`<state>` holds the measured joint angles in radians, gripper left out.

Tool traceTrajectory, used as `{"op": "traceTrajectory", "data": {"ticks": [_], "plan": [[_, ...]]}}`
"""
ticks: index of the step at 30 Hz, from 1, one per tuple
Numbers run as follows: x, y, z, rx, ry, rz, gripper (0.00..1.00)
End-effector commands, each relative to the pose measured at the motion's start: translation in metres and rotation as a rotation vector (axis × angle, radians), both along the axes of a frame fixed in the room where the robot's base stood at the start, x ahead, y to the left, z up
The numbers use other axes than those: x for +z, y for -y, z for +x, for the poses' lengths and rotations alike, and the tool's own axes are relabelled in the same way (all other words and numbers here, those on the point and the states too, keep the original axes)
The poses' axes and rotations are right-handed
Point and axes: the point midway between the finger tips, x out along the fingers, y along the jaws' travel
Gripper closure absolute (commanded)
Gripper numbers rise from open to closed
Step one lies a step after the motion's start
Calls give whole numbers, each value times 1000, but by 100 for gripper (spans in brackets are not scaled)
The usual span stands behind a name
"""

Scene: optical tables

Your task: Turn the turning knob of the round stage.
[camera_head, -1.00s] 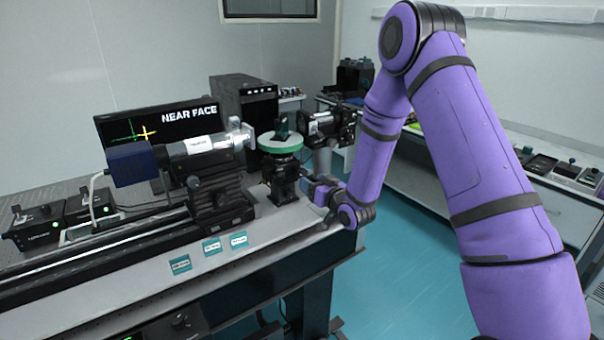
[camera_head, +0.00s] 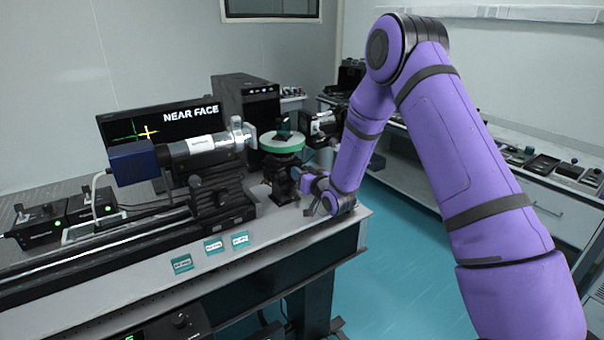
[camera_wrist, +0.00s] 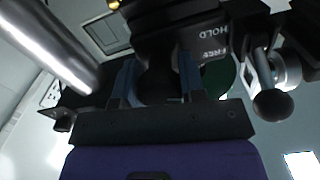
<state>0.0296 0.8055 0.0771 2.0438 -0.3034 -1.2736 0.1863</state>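The round stage (camera_head: 282,143) has a green rim and a dark top piece. It stands on a black post mount near the right end of the table. My gripper (camera_head: 298,173) is low at the right side of this mount, below the green rim. In the wrist view, its two blue fingers (camera_wrist: 158,82) stand apart. A dark rounded part, seemingly the turning knob (camera_wrist: 158,88), lies between them. It is poorly lit, and I cannot tell whether the fingers touch it. Part of the green rim (camera_wrist: 218,78) shows to the right of the fingers.
A camera-like device (camera_head: 322,124) stands behind the stage to the right. A silver cylinder with a blue end (camera_head: 133,163) is mounted on a rail at left. A monitor (camera_head: 160,132) reads NEAR FACE. Small teal labels (camera_head: 212,246) lie on the table's front edge. The floor at right is clear.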

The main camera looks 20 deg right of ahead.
Motion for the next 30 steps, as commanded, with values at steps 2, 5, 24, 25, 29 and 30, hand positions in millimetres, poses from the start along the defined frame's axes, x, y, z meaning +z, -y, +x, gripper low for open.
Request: {"op": "traceTrajectory", "data": {"ticks": [2, 5, 24, 25, 29, 30], "plan": [[0, 0, 0, 0, 0, 0, 85], [0, 0, 0, 0, 1, -2, 86], [0, 0, 0, 0, 110, -334, 86], [0, 0, 0, 0, 110, -334, 86], [0, 0, 0, 0, 109, -334, 86], [0, 0, 0, 0, 109, -333, 86]]}}
